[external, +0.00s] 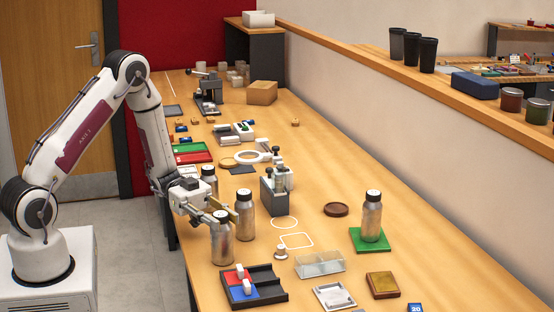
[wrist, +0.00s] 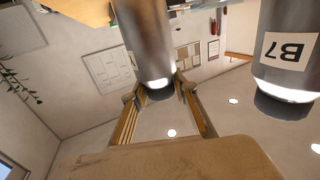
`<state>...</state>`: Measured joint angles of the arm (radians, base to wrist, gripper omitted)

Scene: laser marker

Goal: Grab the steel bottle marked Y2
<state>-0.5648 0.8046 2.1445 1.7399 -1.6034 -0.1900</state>
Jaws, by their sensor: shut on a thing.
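My gripper (external: 219,222) is shut on a steel bottle (external: 222,246) with a dark cap near the table's left edge. In the wrist view my gripper (wrist: 163,92) has its two fingers on either side of that bottle's neck, and the bottle (wrist: 147,38) shows no readable label. Another steel bottle (external: 244,220) stands just right of the held one, and one more (external: 209,175) stands behind my gripper. A steel bottle (external: 372,220) stands on a green square plate (external: 370,243). No Y2 mark is readable. The wrist view shows a neighbouring bottle (wrist: 285,55) labelled B7.
A dark tray (external: 265,282) with red, blue and white blocks lies in front. A clear divided box (external: 320,264) and a grey fixture (external: 274,196) stand to the right.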

